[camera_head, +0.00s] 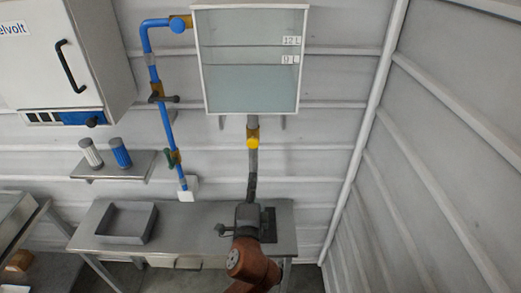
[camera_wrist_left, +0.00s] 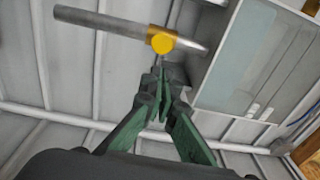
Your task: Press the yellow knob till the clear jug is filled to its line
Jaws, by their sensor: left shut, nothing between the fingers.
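The yellow knob (camera_head: 253,138) sits on a grey pipe below a glass-fronted hopper (camera_head: 250,95) on the wall. In the left wrist view the knob (camera_wrist_left: 162,43) is a round yellow button on a yellow collar around the pipe. My left gripper (camera_head: 251,182) points up below the knob in the head view. In the wrist view its green fingers (camera_wrist_left: 161,75) are shut and empty, with their tips close to the knob; whether they touch it I cannot tell. I cannot make out a clear jug; my arm hides part of the bench under the pipe. My right gripper is not in view.
A steel bench (camera_head: 185,218) holds a grey tray (camera_head: 128,222). A blue pipe (camera_head: 167,120) with valves runs down the wall to the left. A small shelf (camera_head: 112,166) holds two canisters, below a white cabinet (camera_head: 60,55). A ribbed wall closes the right side.

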